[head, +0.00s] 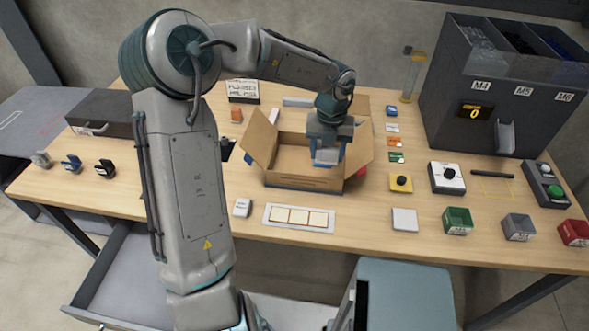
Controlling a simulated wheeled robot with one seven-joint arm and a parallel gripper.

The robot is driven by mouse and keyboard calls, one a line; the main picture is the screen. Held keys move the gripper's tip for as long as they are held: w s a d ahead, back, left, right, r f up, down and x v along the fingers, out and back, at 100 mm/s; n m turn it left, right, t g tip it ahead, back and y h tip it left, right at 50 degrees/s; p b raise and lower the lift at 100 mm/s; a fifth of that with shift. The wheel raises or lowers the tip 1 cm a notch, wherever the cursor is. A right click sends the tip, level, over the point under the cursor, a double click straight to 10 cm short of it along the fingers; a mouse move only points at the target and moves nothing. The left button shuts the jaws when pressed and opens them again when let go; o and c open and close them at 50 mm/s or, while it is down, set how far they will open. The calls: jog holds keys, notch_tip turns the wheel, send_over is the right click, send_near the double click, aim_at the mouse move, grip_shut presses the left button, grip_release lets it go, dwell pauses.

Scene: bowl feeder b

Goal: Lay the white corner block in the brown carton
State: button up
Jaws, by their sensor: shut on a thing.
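The brown carton (304,181) stands open in the middle of the table with its flaps spread outward. My gripper (327,158) points down into the carton's opening, near its right side. It is shut on a pale thing, which I take to be the white corner block; the fingers cover most of it, so its shape is unclear. I cannot tell whether it touches the carton floor.
A tray with cream squares (299,217) lies in front of the carton. A yellow button box (401,183) and a white square (405,219) are to its right. Green (457,221), grey and red bins line the front right. A dark dispenser (500,90) stands at the back right.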

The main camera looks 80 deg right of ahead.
notch_tip(320, 180, down, 2)
jog(key=shift+b, duration=0.3)
jog(key=w+d+f, duration=0.1)
jog(key=w+f, duration=0.1)
jog(key=w, duration=0.1)
jog(key=w+d+f+p, duration=0.1)
jog(key=w+d+f, duration=0.1)
jog(key=w, duration=0.2)
jog(key=w+d+f+p, duration=0.1)
jog(key=w+f, duration=0.2)
jog(key=w, duration=0.1)
jog(key=shift+d, duration=0.4)
jog(key=shift+f+p, duration=0.45)
jog(key=shift+f, duration=1.6)
jog(key=shift+f, duration=0.15)
jog(key=o, duration=1)
notch_tip(320, 180, up, 12)
jog(key=shift+r+b, duration=0.2)
jog(key=shift+b, duration=0.2)
